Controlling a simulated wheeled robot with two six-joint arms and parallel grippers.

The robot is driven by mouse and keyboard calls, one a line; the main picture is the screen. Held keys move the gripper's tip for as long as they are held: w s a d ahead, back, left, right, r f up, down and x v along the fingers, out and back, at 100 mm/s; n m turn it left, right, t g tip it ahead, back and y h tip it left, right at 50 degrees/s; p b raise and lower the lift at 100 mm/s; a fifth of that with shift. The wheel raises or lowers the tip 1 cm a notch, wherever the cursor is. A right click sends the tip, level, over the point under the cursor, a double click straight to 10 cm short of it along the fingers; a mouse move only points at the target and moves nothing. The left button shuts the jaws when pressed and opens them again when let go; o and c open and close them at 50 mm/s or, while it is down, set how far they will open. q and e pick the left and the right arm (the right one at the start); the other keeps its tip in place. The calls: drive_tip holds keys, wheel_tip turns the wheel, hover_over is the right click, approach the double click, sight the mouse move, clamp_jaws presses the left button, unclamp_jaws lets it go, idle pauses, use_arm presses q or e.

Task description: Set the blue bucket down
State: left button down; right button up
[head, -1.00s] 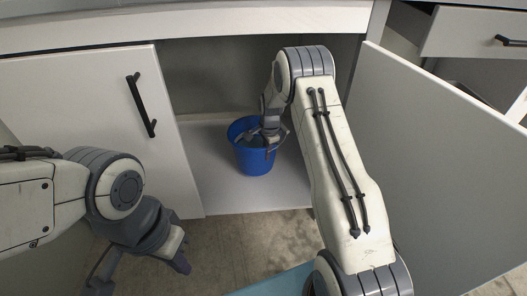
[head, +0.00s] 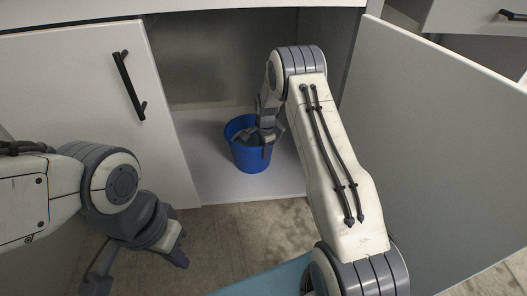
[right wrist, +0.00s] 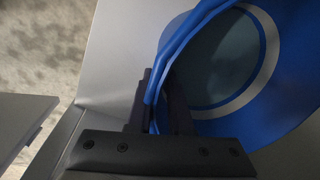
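The blue bucket (head: 250,155) is upright inside the open lower cabinet, over its pale floor (head: 212,185). I cannot tell for sure whether its base touches that floor. My right gripper (head: 266,133) reaches down to the bucket's rim at its right side. In the right wrist view the bucket's blue wall (right wrist: 285,95) fills the right, and its rim runs between the two fingers (right wrist: 158,105), which look shut on it. My left gripper (head: 138,270) is empty, with its fingers apart, low at the left and outside the cabinet.
A closed white door (head: 80,120) with a black handle (head: 128,85) covers the cabinet's left part. The open door (head: 440,150) stands at the right, close to my right arm. The cabinet floor around the bucket is clear. An open drawer (head: 475,18) juts out at the upper right.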

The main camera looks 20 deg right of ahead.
drive_tip(key=shift+o, duration=0.3)
drive_tip(key=shift+r, duration=0.2)
wheel_tip(320, 180, up, 8)
drive_tip(key=f+p, duration=0.1)
drive_tip(key=p, duration=0.4)
drive_tip(key=s+a+r+n, duration=0.95)
drive_tip(key=a+r, duration=0.35)
drive_tip(key=a, duration=0.3)
drive_tip(key=s+a+r+n, duration=0.3)
drive_tip(key=s, duration=0.4)
drive_tip(key=s+a+r+n, duration=0.3)
drive_tip(key=s, duration=0.4)
drive_tip(key=s+r+n+g, duration=0.1)
drive_tip(key=s+r+n, duration=0.1)
drive_tip(key=s+n, duration=0.6)
drive_tip(key=s, duration=0.7)
drive_tip(key=shift+d+n+y, duration=0.3)
drive_tip(key=shift+n+y, duration=0.05)
drive_tip(key=shift+y, duration=0.05)
drive_tip(key=shift+s, duration=0.1)
